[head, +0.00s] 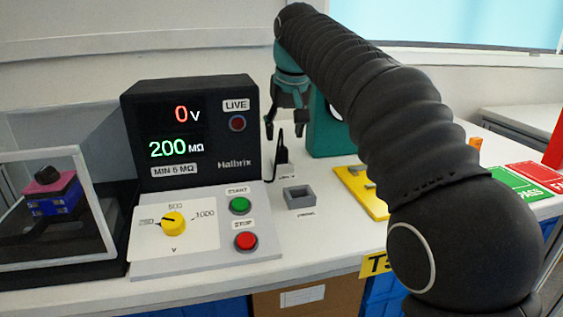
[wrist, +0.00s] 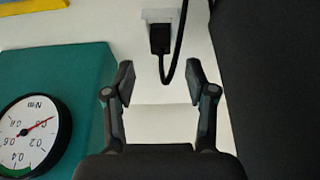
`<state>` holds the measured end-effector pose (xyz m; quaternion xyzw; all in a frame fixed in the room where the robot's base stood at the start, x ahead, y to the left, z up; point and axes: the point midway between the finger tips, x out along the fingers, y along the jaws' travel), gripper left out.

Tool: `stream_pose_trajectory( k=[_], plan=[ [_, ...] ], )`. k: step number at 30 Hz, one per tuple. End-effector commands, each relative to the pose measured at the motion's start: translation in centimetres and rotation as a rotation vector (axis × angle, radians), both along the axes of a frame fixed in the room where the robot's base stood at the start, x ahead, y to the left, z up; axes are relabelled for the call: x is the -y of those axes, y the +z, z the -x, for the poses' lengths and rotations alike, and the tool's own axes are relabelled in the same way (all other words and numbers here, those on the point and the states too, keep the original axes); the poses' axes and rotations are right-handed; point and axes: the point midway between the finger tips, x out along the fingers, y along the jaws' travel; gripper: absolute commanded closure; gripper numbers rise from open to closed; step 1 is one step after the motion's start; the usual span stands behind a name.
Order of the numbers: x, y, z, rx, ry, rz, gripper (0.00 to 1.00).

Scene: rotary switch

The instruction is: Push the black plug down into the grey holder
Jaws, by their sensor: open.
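The black plug (head: 281,155) stands at the right side of the black tester, with a thin black cord rising from it. In the wrist view the plug (wrist: 160,38) lies ahead of my fingertips against a small white block (wrist: 160,15), its cord looping down between the fingers. The grey holder (head: 299,198) is an open, empty box on the white table, in front of the plug. My gripper (head: 286,128) hangs above and behind the plug. It is open and empty; the fingers (wrist: 160,80) are apart. The holder is not seen in the wrist view.
The tester (head: 190,125) with its sloping control panel (head: 200,240) stands left of the plug. A teal gauge box (head: 328,135) is close on the right. A yellow plate (head: 362,190) lies right of the holder. The table around the holder is clear.

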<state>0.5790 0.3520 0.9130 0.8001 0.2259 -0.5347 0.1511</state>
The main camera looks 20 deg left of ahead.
Motion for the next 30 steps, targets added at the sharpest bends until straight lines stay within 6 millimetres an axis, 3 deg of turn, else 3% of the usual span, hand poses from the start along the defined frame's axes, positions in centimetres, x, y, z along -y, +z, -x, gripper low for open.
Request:
stream_pose_trajectory(
  k=[8, 17, 25, 30],
  plan=[
    [-0.3, -1.5, -0.5, -0.002, 0.0, 0.001, 0.44],
    [-1.1, -5.1, -1.7, -0.001, -0.001, 0.002, 0.44],
    [-1.2, -5.4, -1.8, 0.0, -0.002, 0.0, 0.44],
    [-1.2, -5.4, -1.8, 0.0, -0.002, 0.0, 0.86]
  ],
)
